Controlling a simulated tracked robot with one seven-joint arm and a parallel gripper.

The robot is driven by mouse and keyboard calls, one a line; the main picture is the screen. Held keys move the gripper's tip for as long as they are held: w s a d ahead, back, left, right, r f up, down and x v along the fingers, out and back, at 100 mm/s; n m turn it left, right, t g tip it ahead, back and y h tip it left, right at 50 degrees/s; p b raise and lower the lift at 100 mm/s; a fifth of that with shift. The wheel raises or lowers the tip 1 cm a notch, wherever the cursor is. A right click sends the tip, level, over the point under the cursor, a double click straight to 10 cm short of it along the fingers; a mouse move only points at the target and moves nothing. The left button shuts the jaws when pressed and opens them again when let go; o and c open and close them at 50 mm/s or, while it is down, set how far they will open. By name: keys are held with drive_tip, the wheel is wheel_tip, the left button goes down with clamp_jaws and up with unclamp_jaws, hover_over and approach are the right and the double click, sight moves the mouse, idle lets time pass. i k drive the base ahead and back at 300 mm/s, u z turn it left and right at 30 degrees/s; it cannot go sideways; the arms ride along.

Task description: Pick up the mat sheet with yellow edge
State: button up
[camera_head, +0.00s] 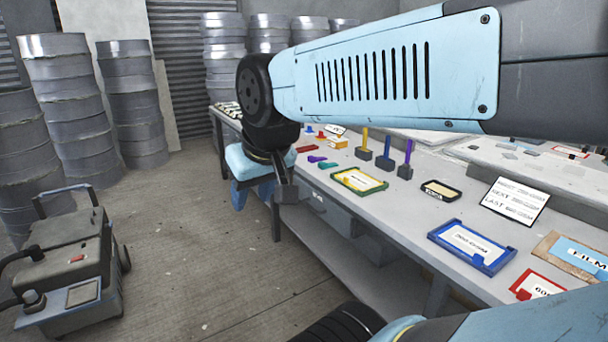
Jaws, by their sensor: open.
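A flat sheet with a yellow and green edge (359,180) and a pale label lies on the grey workbench (400,215), near its front edge. It is the only clearly yellow-edged piece I can pick out. My gripper (285,192) hangs at the end of my arm, left of this sheet and in front of the bench edge. It is open and apart from the sheet. Its fingers are small and dark here, and nothing shows between them.
A black-edged piece (440,190), a blue-framed piece (470,247) and a red-edged piece (537,285) lie further right. Upright coloured handles on dark blocks (385,160) stand behind the sheet. A grey machine (70,265) stands on the floor at left. My arm hides part of the background.

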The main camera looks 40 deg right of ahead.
sight(356, 179)
drive_tip(key=z, duration=0.1)
drive_tip(key=i, duration=1.05)
drive_tip(key=z, duration=0.75)
drive_tip(key=i, duration=0.65)
drive_tip(key=z, duration=0.5)
drive_tip(key=k, duration=0.85)
drive_tip(key=z, duration=0.2)
drive_tip(key=i, duration=0.85)
drive_tip(key=u, duration=0.1)
